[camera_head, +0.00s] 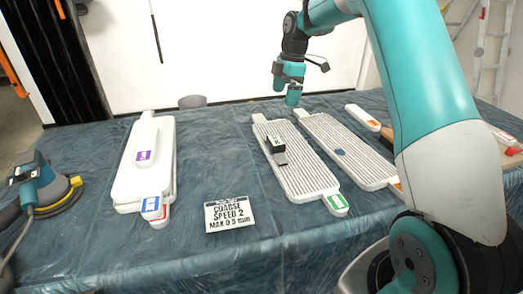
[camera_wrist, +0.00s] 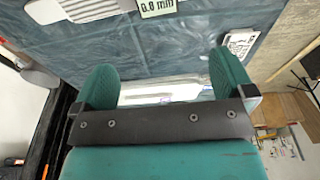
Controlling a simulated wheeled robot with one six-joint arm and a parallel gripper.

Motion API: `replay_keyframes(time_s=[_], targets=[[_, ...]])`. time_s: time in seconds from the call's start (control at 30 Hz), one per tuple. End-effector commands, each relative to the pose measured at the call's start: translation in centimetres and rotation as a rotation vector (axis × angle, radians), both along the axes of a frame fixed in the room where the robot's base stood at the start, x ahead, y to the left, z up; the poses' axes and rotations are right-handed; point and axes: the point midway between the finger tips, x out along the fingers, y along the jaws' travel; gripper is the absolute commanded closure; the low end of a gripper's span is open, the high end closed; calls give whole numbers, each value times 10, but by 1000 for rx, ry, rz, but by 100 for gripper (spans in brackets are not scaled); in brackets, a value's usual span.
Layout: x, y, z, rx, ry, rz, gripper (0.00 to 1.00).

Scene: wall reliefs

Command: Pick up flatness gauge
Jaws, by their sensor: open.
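A small black device with a green marking and a grey end (camera_head: 277,147), which looks like the flatness gauge, lies on a white ribbed panel (camera_head: 305,175) in the middle of the table. My gripper (camera_head: 288,92) is beyond the far end of this panel, apart from the device. In the wrist view my gripper (camera_wrist: 165,82) has its two teal fingers wide apart. A pale, long object (camera_wrist: 165,93) shows between and behind the fingers; I cannot tell what it is. The device is not recognisable in the wrist view.
A second ribbed panel (camera_head: 350,150) with a small blue piece lies to the right. The blue sheeting (camera_head: 90,250) is bare in front.

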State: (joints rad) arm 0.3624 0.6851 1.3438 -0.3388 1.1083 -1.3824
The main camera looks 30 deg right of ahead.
Motion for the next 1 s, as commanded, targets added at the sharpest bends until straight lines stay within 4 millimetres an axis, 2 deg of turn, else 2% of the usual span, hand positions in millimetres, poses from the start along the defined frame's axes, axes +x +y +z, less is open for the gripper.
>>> replay_keyframes(time_s=[0.4,0.5,0.77,1.0], targets=[[3,14,-86,1,3,5,0],[4,16,-102,1,2,3,0],[5,19,-122,0,0,4,0],[8,20,-158,0,1,5,0]])
